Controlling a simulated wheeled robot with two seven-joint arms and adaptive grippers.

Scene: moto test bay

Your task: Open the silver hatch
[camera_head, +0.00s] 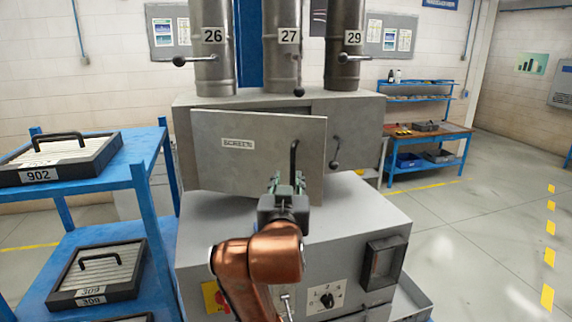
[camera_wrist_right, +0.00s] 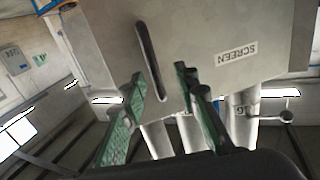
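The silver hatch (camera_head: 258,150) is a grey metal panel on the front of the large grey machine. It stands at an angle to the cabinet, with a dark gap showing behind its top edge, so it looks partly open. Its black bar handle (camera_head: 294,158) is near its right side. In the right wrist view the hatch (camera_wrist_right: 200,35) carries a "SCREEN" label, and the handle (camera_wrist_right: 150,60) appears between the spread fingers. My right gripper (camera_head: 287,184) is open at the handle's lower end; its fingers (camera_wrist_right: 160,80) show gaps on both sides. My left gripper is not in view.
A blue rack (camera_head: 150,165) with filter boxes, one marked 902 (camera_head: 62,158), stands close on the left. Numbered pipes with levers rise above the machine. The machine's lower box (camera_head: 355,205) juts out below the hatch. Floor on the right is free.

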